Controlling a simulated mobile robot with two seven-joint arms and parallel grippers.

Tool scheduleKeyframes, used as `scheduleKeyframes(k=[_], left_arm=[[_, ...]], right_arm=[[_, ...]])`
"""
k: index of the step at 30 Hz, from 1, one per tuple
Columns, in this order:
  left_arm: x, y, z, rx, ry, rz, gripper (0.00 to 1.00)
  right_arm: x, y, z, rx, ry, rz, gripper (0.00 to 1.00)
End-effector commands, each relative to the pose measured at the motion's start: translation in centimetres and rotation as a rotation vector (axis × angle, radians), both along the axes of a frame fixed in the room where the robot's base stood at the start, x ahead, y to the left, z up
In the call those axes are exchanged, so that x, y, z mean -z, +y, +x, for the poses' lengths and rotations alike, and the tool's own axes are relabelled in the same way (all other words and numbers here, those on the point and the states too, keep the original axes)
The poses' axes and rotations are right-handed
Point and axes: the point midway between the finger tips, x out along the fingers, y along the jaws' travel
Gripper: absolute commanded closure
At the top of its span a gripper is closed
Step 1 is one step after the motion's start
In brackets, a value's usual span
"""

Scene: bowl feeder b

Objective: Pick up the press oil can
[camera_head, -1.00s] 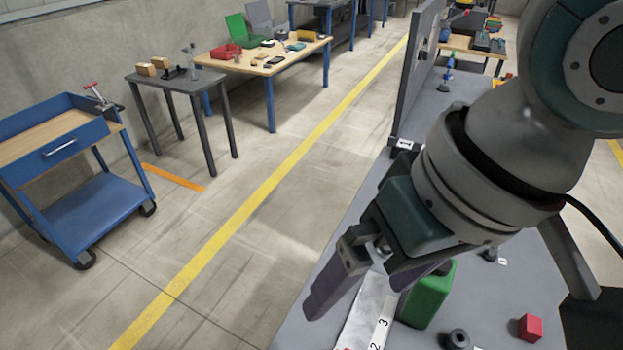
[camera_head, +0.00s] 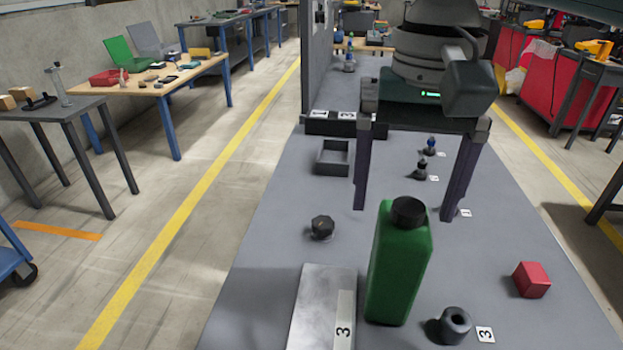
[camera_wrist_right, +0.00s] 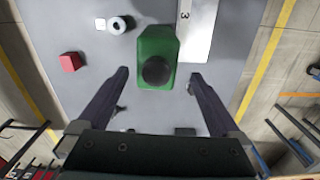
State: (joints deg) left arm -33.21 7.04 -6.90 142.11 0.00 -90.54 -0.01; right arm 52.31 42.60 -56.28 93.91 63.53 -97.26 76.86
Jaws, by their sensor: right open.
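The press oil can is taken to be the green rectangular can with a black cap (camera_head: 398,268). It stands upright on the grey bench (camera_head: 270,215). In the right wrist view the green can (camera_wrist_right: 157,50) shows from above, beyond and between my fingertips. My right gripper (camera_head: 403,213) is open and empty, its two long dark fingers pointing down just behind the can in the head view. The right gripper (camera_wrist_right: 157,75) also shows wide apart in the wrist view. I cannot see contact between fingers and can. My left gripper is not in view.
A metal plate marked 3 (camera_head: 318,310) lies left of the can. A dark ring (camera_head: 455,325) and a red block (camera_head: 531,279) lie to the right. A black knob (camera_head: 322,227) and a square grey tray (camera_head: 334,157) are behind left. Small dark parts (camera_head: 421,168) stand behind.

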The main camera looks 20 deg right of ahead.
Motion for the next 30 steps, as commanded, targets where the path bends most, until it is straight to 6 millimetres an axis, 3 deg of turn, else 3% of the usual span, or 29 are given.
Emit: scheduleKeyframes(k=[10, 19, 30], left_arm=[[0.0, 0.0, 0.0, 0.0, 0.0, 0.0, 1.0], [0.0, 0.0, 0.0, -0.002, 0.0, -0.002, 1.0], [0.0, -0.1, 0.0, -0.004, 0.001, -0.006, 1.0]], right_arm=[[4.8, 0.0, -1.0, -0.001, 0.001, -0.002, 0.0], [5.3, 0.0, -0.9, -0.003, -0.001, -0.001, 0.01], [5.2, 0.0, -0.9, -0.003, -0.001, -0.001, 0.43]])
